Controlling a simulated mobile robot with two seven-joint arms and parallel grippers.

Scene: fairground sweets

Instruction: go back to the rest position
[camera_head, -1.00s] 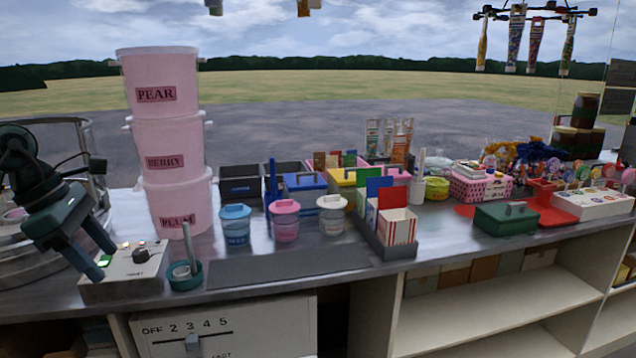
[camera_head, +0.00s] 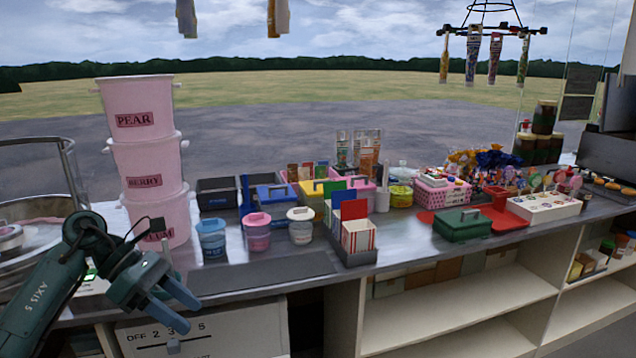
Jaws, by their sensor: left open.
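My left gripper (camera_head: 178,311) is at the lower left of the head view, in front of the counter's front edge. Its two blue-grey fingers are apart, with nothing between them, and point down to the right. My left arm comes in from the lower left corner. My right gripper is not in view.
The steel counter (camera_head: 270,268) carries blue, pink and white lidded pots, a paper-bag holder (camera_head: 357,254) and a green box (camera_head: 462,225). A round metal pan (camera_head: 70,165) stands at the left. Open shelves (camera_head: 460,312) lie below. Tubes hang at the upper right.

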